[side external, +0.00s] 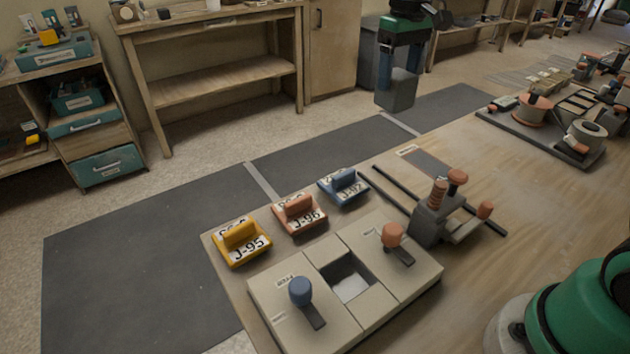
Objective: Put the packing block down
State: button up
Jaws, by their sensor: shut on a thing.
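My gripper (401,66), green and black, hangs down at the top of the side external view, right of centre. It is shut on a grey block (396,96), which I take to be the packing block. The block looks upright and clear of the bench. The fingers partly cover its upper part. Its height above the surfaces below cannot be judged exactly. A pale fixture (408,270) with a square opening (347,281) lies on the bench in front. The opening shows a light floor and no block in it.
Yellow (258,255), orange (311,225) and blue (353,197) labelled holders stand behind the fixture. The fixture carries blue (300,290) and orange (392,235) knobs. A grey clamp (430,222) on dark rails stands to the right. A tool tray (530,136) lies far right.

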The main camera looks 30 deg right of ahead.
notch_tip(320, 180, down, 16)
jog(key=shift+r, duration=0.25)
jog(key=shift+f, duration=0.15)
jog(key=o, duration=1.2)
jog(key=shift+o, duration=0.2)
